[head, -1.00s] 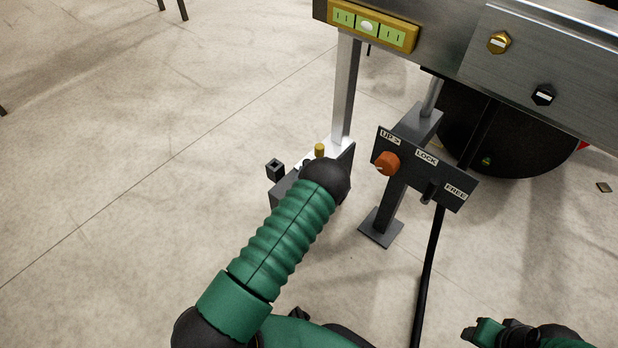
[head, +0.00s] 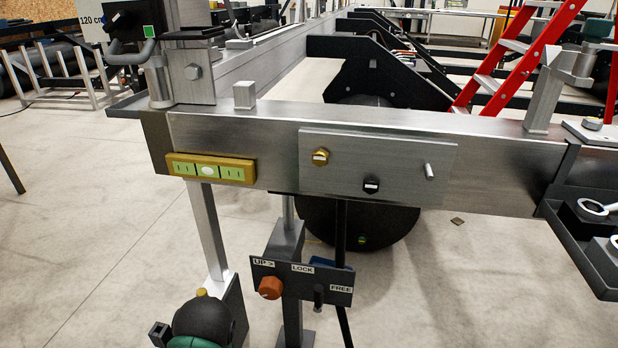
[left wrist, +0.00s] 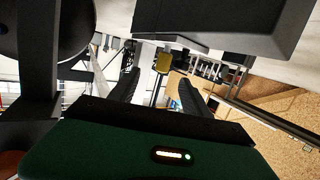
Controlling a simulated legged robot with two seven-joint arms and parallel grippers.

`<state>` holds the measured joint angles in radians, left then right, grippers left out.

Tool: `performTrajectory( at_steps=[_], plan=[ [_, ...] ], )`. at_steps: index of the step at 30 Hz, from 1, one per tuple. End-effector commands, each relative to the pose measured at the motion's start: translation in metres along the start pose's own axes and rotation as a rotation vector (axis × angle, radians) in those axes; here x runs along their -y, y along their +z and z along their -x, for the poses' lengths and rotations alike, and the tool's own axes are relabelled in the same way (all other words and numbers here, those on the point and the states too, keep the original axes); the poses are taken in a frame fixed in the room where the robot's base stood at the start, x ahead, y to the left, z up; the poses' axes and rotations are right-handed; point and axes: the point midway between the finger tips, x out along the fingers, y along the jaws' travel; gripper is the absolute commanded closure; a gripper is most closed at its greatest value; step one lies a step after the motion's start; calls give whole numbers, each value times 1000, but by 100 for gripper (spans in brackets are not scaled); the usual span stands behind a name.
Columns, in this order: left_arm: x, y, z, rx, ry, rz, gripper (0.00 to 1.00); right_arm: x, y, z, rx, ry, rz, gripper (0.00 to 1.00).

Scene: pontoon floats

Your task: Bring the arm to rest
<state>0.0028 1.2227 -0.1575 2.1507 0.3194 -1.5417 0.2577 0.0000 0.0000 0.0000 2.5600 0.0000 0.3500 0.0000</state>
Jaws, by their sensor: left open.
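My left arm shows at the bottom of the head view as a black rounded joint with a little green sleeve, in front of the foot of a metal post (head: 207,230). Its gripper cannot be made out there. In the left wrist view my left gripper (left wrist: 159,80) has its two dark fingers apart, with nothing held between them. A small brass-coloured part (left wrist: 162,62) appears beyond the fingertips; I cannot tell its distance. My right gripper is out of view.
A steel beam (head: 490,170) crosses ahead with a yellow level (head: 211,169) and a bolted plate (head: 390,185). Below hangs a dark control panel (head: 327,279) with an orange knob (head: 270,288). A dark tray (head: 600,262) juts out at right.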

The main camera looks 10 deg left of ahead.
Motion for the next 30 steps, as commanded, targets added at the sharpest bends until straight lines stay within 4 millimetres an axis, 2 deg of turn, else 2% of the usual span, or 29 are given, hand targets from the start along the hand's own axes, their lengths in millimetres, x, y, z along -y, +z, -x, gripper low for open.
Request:
performTrajectory(
  at_steps=[1,4,5,9,14,20,21,22,26,30],
  plan=[
    [-13,-14,-4,77,3,21,44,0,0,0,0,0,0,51],
    [-41,-25,11,311,38,30,44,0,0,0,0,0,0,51],
    [-49,-28,20,381,56,23,44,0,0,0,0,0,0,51],
    [-76,-40,82,663,147,-47,44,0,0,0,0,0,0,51],
    [-81,-53,157,888,231,-162,44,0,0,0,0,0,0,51],
    [-62,-66,245,1102,293,-325,44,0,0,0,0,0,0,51],
    [-58,-74,260,1135,300,-355,44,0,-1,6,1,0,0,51],
    [-59,-94,262,1135,298,-350,44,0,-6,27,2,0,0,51],
    [-61,-133,268,1136,296,-347,44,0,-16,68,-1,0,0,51],
    [-63,-182,278,1135,295,-345,44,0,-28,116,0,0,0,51]
  ],
)
